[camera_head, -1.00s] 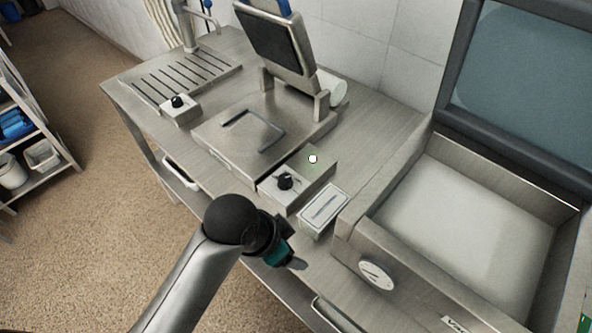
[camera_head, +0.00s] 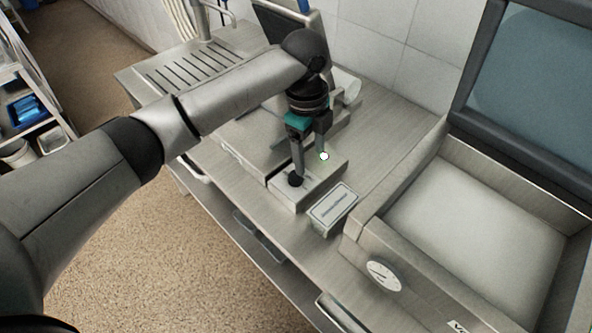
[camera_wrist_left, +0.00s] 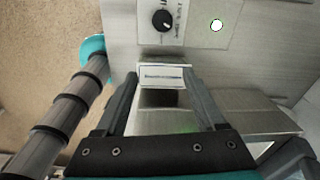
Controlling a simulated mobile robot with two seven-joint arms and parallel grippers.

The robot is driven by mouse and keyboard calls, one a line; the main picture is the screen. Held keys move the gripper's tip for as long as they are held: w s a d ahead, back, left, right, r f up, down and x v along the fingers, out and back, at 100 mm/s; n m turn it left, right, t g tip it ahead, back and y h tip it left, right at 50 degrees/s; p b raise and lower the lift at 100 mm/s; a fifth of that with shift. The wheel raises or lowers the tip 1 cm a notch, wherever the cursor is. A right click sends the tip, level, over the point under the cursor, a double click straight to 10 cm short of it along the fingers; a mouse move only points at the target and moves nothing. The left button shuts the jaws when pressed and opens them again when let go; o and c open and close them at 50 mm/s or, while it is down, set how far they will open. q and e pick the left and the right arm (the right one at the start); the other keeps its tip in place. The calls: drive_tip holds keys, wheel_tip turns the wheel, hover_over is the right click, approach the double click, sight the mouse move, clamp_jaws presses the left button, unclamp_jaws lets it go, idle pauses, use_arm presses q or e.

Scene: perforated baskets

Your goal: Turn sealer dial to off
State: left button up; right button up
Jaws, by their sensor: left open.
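The black sealer dial (camera_head: 297,180) sits on a light panel on the low metal control box (camera_head: 315,186) at the front of the bench. In the left wrist view the dial (camera_wrist_left: 163,20) is at the top, beside small printed markings too small to read. My left gripper (camera_head: 310,160) points down over the control box, open and empty. In the head view one finger overlaps the dial's edge. In the left wrist view the dial lies beyond the fingertips (camera_wrist_left: 160,82), not between them. My right gripper is not in view.
A small box with a framed label (camera_head: 333,205) stands right of the control box. A chamber machine with a raised lid and a round gauge (camera_head: 383,276) fills the right. A slotted drain board (camera_head: 190,72) is at the back left.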

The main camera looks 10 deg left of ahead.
use_arm(q)
wheel_tip(320, 180, up, 4)
drive_tip(key=m, duration=0.1)
hover_over(296, 178)
drive_tip(key=shift+y, duration=0.4)
drive_tip(key=f, duration=1)
drive_tip(key=w+f+b, duration=0.1)
drive_tip(key=f, duration=0.4)
drive_tip(key=shift+a, duration=0.1)
drive_tip(key=shift+c, duration=0.4)
clamp_jaws()
